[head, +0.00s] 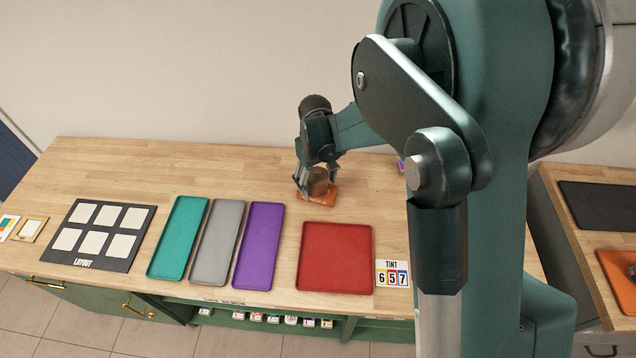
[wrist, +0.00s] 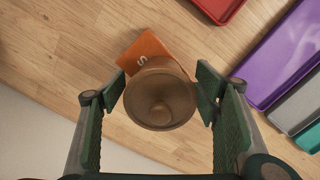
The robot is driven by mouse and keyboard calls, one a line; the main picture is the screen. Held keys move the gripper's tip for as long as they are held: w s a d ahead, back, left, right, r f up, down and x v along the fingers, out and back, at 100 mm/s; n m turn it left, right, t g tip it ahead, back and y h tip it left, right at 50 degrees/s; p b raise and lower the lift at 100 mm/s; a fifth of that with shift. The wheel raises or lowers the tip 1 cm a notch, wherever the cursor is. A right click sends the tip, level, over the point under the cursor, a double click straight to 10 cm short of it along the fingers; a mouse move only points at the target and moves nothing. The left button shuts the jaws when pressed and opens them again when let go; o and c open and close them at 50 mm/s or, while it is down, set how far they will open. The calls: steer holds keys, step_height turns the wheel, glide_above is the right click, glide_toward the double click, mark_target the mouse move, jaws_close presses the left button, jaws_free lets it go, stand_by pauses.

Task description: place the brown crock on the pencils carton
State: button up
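In the head view the crock (head: 318,181) is over the orange pencils carton (head: 317,198), partly covered by my gripper. The carton (wrist: 150,52) shows a white letter "S" in the wrist view, and the crock hides part of it. I cannot tell whether the crock touches the carton. My gripper (wrist: 161,90) has one finger on each side of the crock, very close to its rim; firm contact is not clear. It also shows in the head view (head: 317,186).
A red tray (head: 335,257) lies nearer the bench front. Purple (head: 259,245), grey (head: 217,242) and teal (head: 178,238) trays lie to its left. A layout board (head: 87,234) is farther left, and a tint card (head: 393,274) sits beside the red tray. Bare wood surrounds the carton.

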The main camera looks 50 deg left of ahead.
steer(key=shift+r, duration=0.15)
steer(key=shift+a+r, duration=0.2)
steer(key=shift+r, duration=5.8)
